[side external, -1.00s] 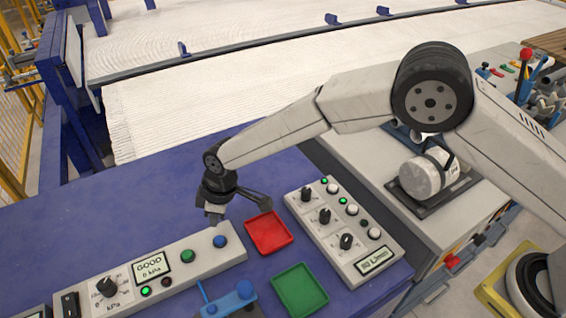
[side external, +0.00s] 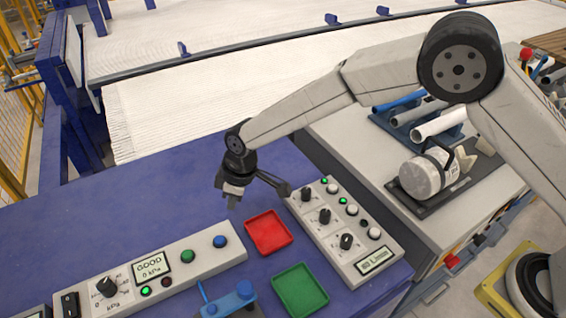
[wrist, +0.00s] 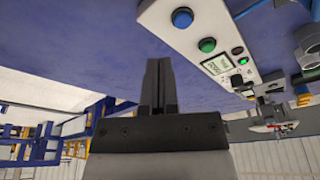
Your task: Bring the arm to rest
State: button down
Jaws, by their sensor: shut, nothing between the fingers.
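My gripper (side external: 232,204) is shut and empty in the side external view. My arm reaches in from the right side of the picture.
A green tray (side external: 300,289), a blue fixture (side external: 232,300) and a knob panel (side external: 345,240) stand nearby. Pipes (side external: 438,124) and a white cylinder (side external: 428,174) lie at right.

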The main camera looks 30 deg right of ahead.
jog(key=s+d+r+m+h, duration=0.1)
jog(key=s+d+r+m, duration=0.2)
jog(key=d, duration=0.7)
jog(key=s+d+r+m, duration=0.2)
jog(key=s+d+r, duration=0.1)
jog(key=d, duration=0.7)
jog(key=s+d+r+m+t+h, duration=0.1)
jog(key=s+d+m, duration=0.4)
jog(key=s+d, duration=0.7)
jog(key=shift+s+r+m, duration=0.2)
jog(key=shift+s+m, duration=0.1)
jog(key=shift+s, duration=0.8)
